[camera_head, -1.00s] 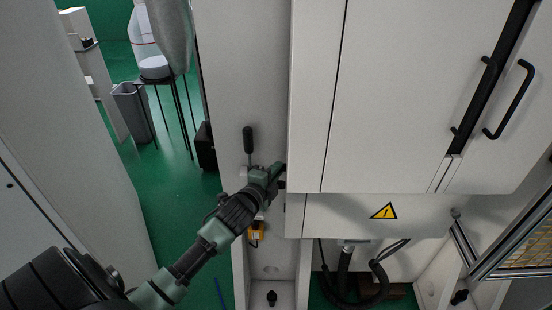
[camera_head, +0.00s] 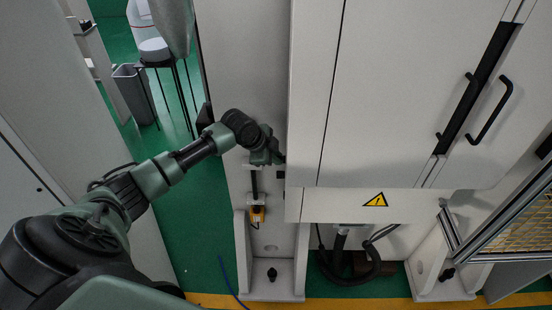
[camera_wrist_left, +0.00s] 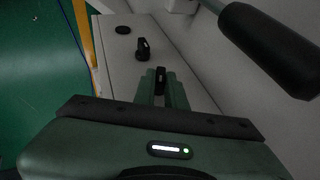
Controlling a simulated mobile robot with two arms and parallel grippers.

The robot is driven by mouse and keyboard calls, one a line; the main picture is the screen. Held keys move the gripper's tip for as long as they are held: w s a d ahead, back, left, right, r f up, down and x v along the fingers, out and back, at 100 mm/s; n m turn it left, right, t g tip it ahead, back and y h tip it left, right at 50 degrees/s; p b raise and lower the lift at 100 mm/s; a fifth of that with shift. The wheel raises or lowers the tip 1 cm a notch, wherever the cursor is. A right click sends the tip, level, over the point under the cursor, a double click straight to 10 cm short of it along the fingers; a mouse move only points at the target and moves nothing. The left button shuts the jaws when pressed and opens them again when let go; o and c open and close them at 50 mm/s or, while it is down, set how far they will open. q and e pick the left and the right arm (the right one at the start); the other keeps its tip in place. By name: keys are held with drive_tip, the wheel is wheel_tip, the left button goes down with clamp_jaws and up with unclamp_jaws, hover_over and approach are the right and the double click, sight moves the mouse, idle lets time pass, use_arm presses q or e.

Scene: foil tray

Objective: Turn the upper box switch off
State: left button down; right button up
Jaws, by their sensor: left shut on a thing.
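My left gripper (camera_head: 277,159) is at the narrow panel beside the large white cabinet, its tip close to the cabinet's left edge. In the left wrist view its fingers (camera_wrist_left: 161,88) are shut on a small black switch knob (camera_wrist_left: 160,76). Its base is mostly hidden by the fingers. In the head view the held knob is hidden by the gripper. My right gripper is not in view.
A thick dark lever handle (camera_wrist_left: 268,48) juts in close at the upper right of the wrist view. The white cabinet (camera_head: 400,100) blocks the right. Green floor (camera_head: 195,225) is open to the left.

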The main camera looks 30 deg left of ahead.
use_arm(q)
drive_tip(key=shift+w+a+n+g+h+b, duration=0.1)
drive_tip(key=shift+w+n+g+h+b, duration=0.15)
drive_tip(key=shift+g, duration=0.3)
drive_tip(key=shift+w+n+g+h+b, duration=0.15)
drive_tip(key=shift+g+h, duration=0.2)
drive_tip(key=shift+g, duration=0.2)
drive_tip(key=shift+a+g+h+b, duration=0.1)
drive_tip(key=shift+g+h+b, duration=0.55)
drive_tip(key=shift+g, duration=0.15)
drive_tip(key=c, duration=1.5)
unclamp_jaws()
drive_tip(key=shift+o, duration=0.2)
drive_tip(key=shift+r, duration=0.1)
drive_tip(key=b+v, duration=0.3)
drive_tip(key=v, duration=0.4)
drive_tip(key=shift+a+r, duration=0.2)
drive_tip(key=shift+r, duration=0.15)
